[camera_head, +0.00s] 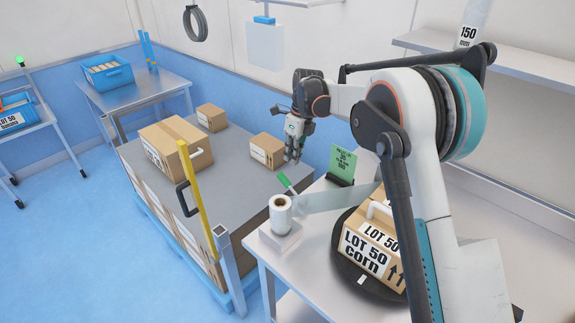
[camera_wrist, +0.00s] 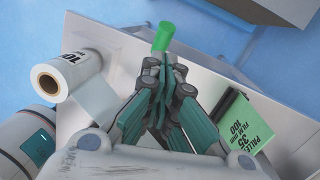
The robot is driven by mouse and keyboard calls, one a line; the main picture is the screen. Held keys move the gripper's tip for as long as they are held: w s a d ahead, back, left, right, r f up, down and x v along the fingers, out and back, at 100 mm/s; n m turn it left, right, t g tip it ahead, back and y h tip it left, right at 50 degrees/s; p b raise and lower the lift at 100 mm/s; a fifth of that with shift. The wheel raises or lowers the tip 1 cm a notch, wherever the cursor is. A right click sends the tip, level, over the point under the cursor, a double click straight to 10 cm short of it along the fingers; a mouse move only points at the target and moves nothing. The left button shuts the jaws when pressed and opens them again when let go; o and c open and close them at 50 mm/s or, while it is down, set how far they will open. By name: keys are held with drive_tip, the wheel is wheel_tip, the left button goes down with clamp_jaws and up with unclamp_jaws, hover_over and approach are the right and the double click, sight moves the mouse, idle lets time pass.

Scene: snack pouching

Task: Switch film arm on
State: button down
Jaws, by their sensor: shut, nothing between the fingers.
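The film roll (camera_head: 280,215) stands upright at the near left corner of the white table, and film stretches from it toward a carton. It also shows in the wrist view (camera_wrist: 67,75). A green-tipped lever (camera_head: 286,181) sticks up at the table's edge behind the roll, and its green tip shows in the wrist view (camera_wrist: 163,37). My gripper (camera_head: 292,158) is shut and empty, above and just behind the lever in the head view. In the wrist view its closed fingertips (camera_wrist: 166,65) lie just below the green tip; I cannot tell whether they touch.
A carton marked LOT 50 corn (camera_head: 368,253) sits on a dark turntable (camera_head: 347,275). A green card (camera_head: 341,163) stands near the lever. A grey-topped pallet stack (camera_head: 215,185) with loose cartons and a yellow post (camera_head: 196,200) are to the left.

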wheel_tip(320, 180, up, 6)
drive_tip(key=w+p, duration=0.1)
drive_tip(key=w, duration=0.1)
drive_tip(key=shift+a+r, duration=0.15)
drive_tip(key=shift+a, duration=0.05)
drive_tip(key=shift+w, duration=0.1)
drive_tip(key=s+d+r+n+t+b, duration=0.2)
drive_tip(key=s+d+r+n, duration=0.35)
drive_tip(key=s+d, duration=0.3)
drive_tip(key=s+d+r+n+t+b, duration=0.2)
drive_tip(key=s+d+r+n, duration=0.35)
drive_tip(key=s+d, duration=0.35)
drive_tip(key=s+d+f+n+t+b, duration=0.1)
drive_tip(key=s+d+f+n, duration=0.2)
drive_tip(key=s, duration=0.5)
drive_tip(key=s+d+f+n+t+h+b, duration=0.1)
drive_tip(key=s+d+f+n, duration=0.1)
drive_tip(key=s+f+n, duration=0.2)
drive_tip(key=s+d+f+n+t+b, duration=0.1)
drive_tip(key=s+d+f+n+b, duration=0.1)
drive_tip(key=s, duration=0.9)
wheel_tip(320, 180, down, 2)
drive_tip(key=d+n, duration=0.1)
drive_tip(key=n, duration=0.2)
drive_tip(key=shift+s+d+f+n+t+h, duration=0.2)
drive_tip(key=shift+s+d+n+t+h, duration=0.1)
drive_tip(key=shift+s+n+t+h, duration=0.1)
